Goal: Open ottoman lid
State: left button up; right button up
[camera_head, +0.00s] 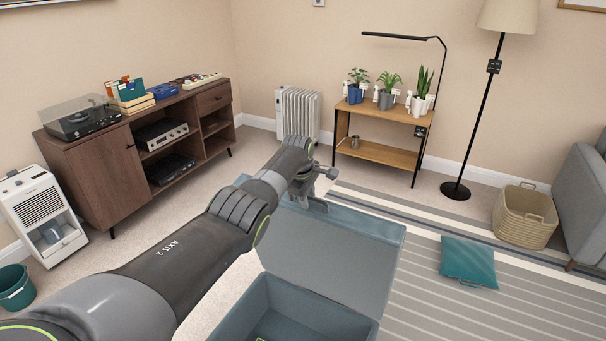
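The ottoman (372,327) is a blue-grey box at the lower middle of the head view, cut off by the bottom edge. Its lid (335,260) stands raised, with the grey inner face toward me and the dark inside of the box showing. My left arm reaches in from the lower left across the picture. My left gripper (318,205) is at the lid's far upper edge; whether it touches the lid is unclear. Its fingers are small and partly hidden, so I cannot tell if they are open. My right gripper is not in view.
A striped rug (420,290) lies right of the ottoman, with a teal cushion (468,262) and a woven basket (525,216). Behind are a plant shelf (378,154), a radiator (297,112) and a floor lamp (455,190). A wooden cabinet (85,180) stands left.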

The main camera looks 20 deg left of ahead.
pick_arm(q)
jog(key=p+v, duration=0.1)
jog(key=v, duration=0.1)
jog(key=shift+s+r+p, duration=0.1)
jog(key=shift+r+p, duration=0.2)
jog(key=shift+r, duration=0.1)
jog(key=b+v, duration=0.1)
jog(key=v, duration=1.3)
jog(key=shift+b, duration=0.35)
